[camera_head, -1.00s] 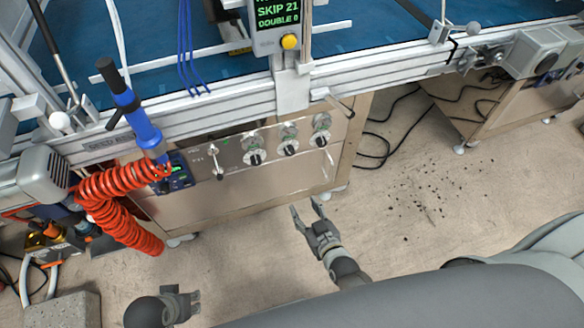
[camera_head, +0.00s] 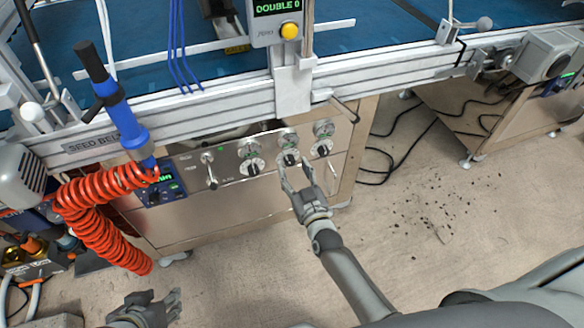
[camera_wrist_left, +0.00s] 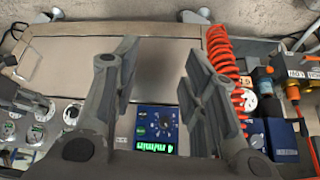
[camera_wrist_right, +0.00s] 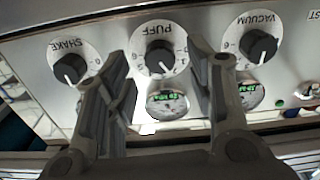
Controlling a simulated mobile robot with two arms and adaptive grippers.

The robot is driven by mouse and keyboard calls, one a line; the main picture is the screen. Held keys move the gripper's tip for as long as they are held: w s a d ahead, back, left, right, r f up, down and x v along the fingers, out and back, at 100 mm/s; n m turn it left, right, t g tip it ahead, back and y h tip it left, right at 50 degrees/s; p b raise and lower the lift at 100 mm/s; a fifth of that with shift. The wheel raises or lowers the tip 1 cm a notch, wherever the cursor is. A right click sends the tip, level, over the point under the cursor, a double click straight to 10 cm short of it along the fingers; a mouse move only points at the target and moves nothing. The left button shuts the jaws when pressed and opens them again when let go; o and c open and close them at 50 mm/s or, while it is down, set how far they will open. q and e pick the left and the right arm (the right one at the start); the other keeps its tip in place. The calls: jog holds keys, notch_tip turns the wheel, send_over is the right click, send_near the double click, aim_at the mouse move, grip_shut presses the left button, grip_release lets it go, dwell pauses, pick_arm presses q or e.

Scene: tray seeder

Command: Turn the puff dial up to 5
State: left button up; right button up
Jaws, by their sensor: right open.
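The puff dial (camera_wrist_right: 160,57) is a black knob on a white round scale marked PUFF, upside down in the right wrist view. Its scale numbers are too small to read surely. In the head view the puff dial (camera_head: 288,158) is the middle knob on the steel panel. My right gripper (camera_head: 296,170) is open just in front of it, and in the right wrist view its fingers (camera_wrist_right: 163,56) stand on either side of the knob; I cannot tell whether they touch it. My left gripper (camera_head: 165,303) is low at the left, open and empty in the left wrist view (camera_wrist_left: 160,55).
The shake dial (camera_wrist_right: 70,68) and vacuum dial (camera_wrist_right: 259,47) flank the puff dial. A round gauge (camera_wrist_right: 167,104) sits by it. A toggle lever (camera_head: 211,175), blue control box (camera_head: 163,184) and red coiled hose (camera_head: 95,215) are further left. A rail (camera_head: 200,110) runs above the panel.

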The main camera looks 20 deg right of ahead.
aim_at(290, 161)
pick_arm(q)
jog(key=shift+w+d+r+t, duration=0.2)
jog(key=shift+w+r+t, duration=0.1)
jog(key=shift+w, duration=0.25)
jog(key=shift+w+d+r+t, duration=0.15)
jog(key=shift+w+t, duration=0.15)
jog(key=shift+w, duration=0.2)
jog(key=shift+w+d+r+t, duration=0.2)
jog(key=shift+w+r+t, duration=0.1)
jog(key=shift+w, duration=0.25)
pick_arm(e)
jog(key=shift+w, duration=1.25)
jog(key=c, duration=1)
jog(key=shift+c, duration=0.2)
pick_arm(q)
jog(key=shift+s+f, duration=0.1)
jog(key=shift+s, duration=0.05)
